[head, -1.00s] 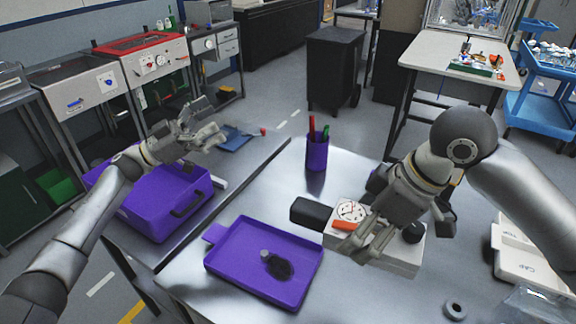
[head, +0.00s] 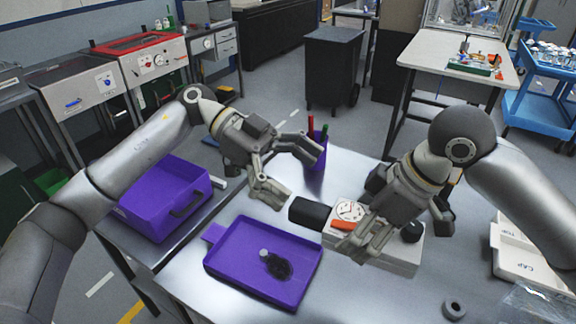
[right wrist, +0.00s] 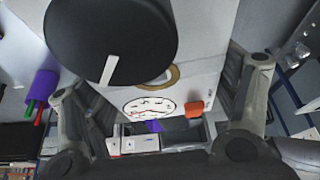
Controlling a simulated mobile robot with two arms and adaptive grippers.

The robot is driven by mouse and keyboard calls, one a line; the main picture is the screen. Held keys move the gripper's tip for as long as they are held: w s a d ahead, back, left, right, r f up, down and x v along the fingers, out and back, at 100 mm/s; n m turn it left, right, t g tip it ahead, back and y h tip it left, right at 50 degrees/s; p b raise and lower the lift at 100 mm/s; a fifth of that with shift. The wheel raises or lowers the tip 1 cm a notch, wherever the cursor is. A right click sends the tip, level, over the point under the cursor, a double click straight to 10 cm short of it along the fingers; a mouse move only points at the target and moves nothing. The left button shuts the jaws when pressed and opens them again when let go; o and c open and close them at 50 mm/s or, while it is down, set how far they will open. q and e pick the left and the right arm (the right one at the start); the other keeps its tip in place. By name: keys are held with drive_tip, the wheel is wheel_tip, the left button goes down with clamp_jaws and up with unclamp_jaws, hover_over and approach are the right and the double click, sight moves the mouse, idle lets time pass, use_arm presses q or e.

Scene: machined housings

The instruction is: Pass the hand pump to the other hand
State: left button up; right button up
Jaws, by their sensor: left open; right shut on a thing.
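The hand pump (head: 405,256) is a white block with a round dial, an orange lever, a dark grip at its left end and a black knob. My right gripper (head: 366,242) is shut on its body from above; I cannot tell whether the pump touches the table. In the right wrist view, the pump's dial (right wrist: 150,107) and orange part lie between my fingers, with a large black round part close to the camera. My left gripper (head: 300,176) is open and empty, just up and left of the dark grip, apart from it.
A purple tray (head: 222,266) holding a dark object lies at front left. A purple pen cup (head: 319,163) stands behind my left fingers. A purple bin (head: 150,217) sits on the left table. White bins (head: 525,259) and a dark ring (head: 455,309) are at right.

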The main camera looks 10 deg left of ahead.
sight(346, 217)
use_arm(q)
drive_tip(key=x, duration=0.9)
drive_tip(key=shift+d, duration=0.3)
drive_tip(key=c, duration=1.1)
use_arm(e)
drive_tip(key=shift+r, duration=0.1)
use_arm(q)
drive_tip(key=shift+c, duration=0.9)
use_arm(e)
drive_tip(key=o, duration=1.2)
use_arm(q)
drive_tip(key=shift+s, duration=0.1)
use_arm(e)
drive_tip(key=shift+o, duration=0.4)
use_arm(q)
drive_tip(key=shift+f, duration=0.1)
use_arm(e)
drive_tip(key=shift+r, duration=0.1)
